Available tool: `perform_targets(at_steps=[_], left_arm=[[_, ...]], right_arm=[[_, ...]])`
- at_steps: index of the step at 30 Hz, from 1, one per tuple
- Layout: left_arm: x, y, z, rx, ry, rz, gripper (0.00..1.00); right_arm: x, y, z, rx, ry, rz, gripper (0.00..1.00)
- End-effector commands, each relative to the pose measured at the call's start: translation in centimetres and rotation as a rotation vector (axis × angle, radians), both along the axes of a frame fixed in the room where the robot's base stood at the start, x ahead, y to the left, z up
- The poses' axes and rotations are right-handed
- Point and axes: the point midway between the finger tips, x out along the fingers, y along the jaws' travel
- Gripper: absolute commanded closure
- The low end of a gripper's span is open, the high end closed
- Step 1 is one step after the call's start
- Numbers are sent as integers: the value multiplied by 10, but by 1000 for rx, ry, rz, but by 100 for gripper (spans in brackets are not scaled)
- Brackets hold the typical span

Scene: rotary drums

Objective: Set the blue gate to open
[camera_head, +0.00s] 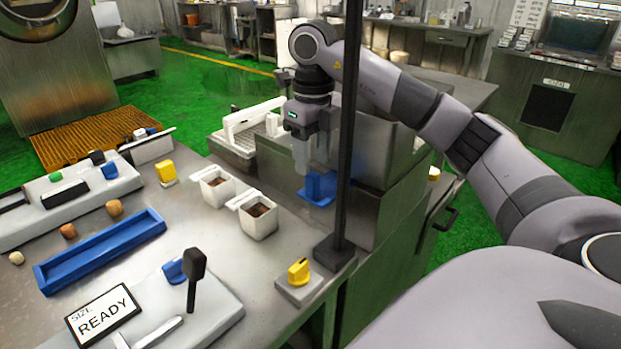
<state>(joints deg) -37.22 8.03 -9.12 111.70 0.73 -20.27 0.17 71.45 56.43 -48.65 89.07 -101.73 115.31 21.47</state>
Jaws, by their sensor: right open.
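The blue gate (318,188) appears to be the small blue bracket-like piece on the metal table's far edge, in front of the steel housing. It has an upright part and a flat base. My right gripper (302,168) points down just at its left and above it, with its jaws open. The fingers look close to the blue piece, but I cannot tell whether they touch it. I cannot tell the gate's setting from here. My left gripper is not in view.
A black post (347,150) stands in front of my right arm.

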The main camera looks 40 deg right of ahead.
Motion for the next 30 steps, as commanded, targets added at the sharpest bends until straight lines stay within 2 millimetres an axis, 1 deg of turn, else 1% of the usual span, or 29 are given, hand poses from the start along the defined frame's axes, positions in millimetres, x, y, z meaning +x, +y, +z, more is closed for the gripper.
perform_targets(at_steps=[1,3,9,13,20,21,23,24,25,30], left_arm=[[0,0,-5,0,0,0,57],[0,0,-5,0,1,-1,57],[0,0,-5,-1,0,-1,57],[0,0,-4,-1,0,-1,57],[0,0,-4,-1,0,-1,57],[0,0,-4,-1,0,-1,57],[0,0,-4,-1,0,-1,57],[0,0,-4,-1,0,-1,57],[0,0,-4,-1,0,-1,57],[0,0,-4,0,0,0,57]], right_arm=[[0,0,-11,1,3,1,51],[-1,0,-21,0,3,1,51],[0,0,-44,1,0,1,51],[0,0,-51,1,-2,1,51],[0,0,-52,1,-3,2,51],[0,0,-52,2,-3,2,58],[0,0,-51,2,-3,2,77],[0,0,-51,2,-3,2,90],[0,0,-51,2,-3,2,100],[0,1,-51,2,-3,2,100]])
